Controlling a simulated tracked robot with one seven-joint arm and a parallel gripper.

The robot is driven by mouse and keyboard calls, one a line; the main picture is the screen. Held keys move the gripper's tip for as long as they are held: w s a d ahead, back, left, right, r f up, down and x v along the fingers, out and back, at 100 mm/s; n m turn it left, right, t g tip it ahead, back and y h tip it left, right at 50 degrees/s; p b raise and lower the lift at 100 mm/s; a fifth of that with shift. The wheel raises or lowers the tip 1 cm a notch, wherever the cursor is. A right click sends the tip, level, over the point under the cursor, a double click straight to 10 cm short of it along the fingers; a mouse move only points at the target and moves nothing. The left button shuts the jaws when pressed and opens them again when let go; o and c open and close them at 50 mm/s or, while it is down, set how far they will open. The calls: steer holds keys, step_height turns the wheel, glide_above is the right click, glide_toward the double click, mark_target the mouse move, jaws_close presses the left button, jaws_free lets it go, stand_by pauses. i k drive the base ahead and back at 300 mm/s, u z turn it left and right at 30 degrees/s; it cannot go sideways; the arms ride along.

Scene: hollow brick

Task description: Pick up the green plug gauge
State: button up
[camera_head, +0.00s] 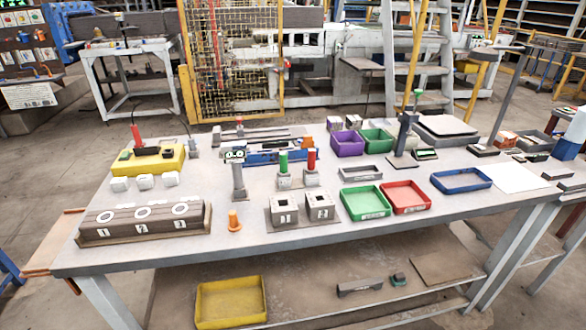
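The green plug gauge (283,162) stands upright near the middle of the table, its green handle up and its lower end at a small grey block (284,182). How deep it sits in the block cannot be told. A red-handled gauge (311,159) stands the same way just to its right. My gripper is not in view.
The table (400,232) also holds a grey post with a two-eyed head (238,175) just left of the green gauge, an orange cone-like piece (234,220), two hollow blocks (302,210), a long numbered block (145,219), a green tray (365,202) and a red tray (405,197).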

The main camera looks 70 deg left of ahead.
mark_target(284, 171)
steer(key=z, duration=0.25)
steer(key=i, duration=0.15)
steer(key=u, duration=2.85)
steer(key=k, duration=0.9)
steer(key=u, duration=0.2)
steer(key=i, duration=0.9)
steer(key=z, duration=0.1)
